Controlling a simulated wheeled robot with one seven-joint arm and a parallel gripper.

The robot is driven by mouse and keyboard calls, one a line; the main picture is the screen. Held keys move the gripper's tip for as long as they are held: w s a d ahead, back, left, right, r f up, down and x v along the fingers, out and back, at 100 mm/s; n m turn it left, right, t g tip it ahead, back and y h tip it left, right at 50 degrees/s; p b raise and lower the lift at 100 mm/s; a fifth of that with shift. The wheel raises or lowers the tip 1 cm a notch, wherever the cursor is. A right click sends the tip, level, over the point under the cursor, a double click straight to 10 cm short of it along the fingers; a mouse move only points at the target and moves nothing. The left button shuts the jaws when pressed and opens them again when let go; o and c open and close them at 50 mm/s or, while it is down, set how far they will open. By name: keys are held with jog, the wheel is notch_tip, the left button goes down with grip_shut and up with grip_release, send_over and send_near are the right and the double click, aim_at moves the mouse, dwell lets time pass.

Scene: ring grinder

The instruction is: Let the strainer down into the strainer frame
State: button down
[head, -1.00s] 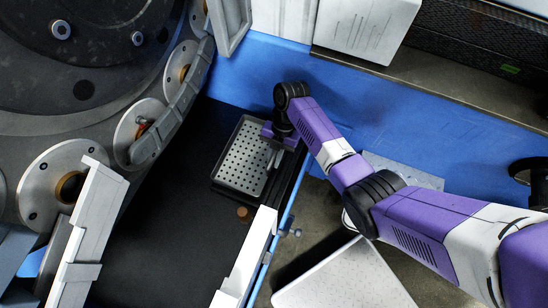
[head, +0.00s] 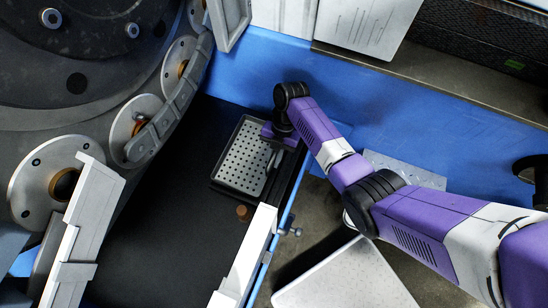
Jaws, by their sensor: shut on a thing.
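The strainer (head: 243,160) is a grey tray with rows of round holes, in the dark channel at the middle of the head view. It lies inside a dark rectangular rim, the strainer frame (head: 217,186). From above it looks level and lined up with the frame; I cannot tell how deep it sits. My gripper (head: 273,157) is at the strainer's right edge, pointing down and shut on it, apparently by a handle on that side. My wrist hides part of the upper right corner of the strainer and frame.
Large grinder discs and rollers (head: 137,130) stand at the left. A white wall piece (head: 247,255) with a blue edge rises below right of the frame. A small brown plug (head: 242,212) is just below the frame. The dark floor (head: 165,225) at lower left is clear.

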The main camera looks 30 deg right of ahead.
jog(key=shift+f+b, duration=1.15)
jog(key=shift+f, duration=0.3)
jog(key=shift+f, duration=0.25)
jog(key=c, duration=1.5)
grip_release()
jog(key=shift+s+f, duration=0.1)
jog(key=shift+o, duration=0.7)
jog(key=shift+s+f, duration=0.1)
jog(key=v, duration=0.9)
jog(key=shift+w+a+p, duration=0.3)
jog(key=shift+a, duration=0.05)
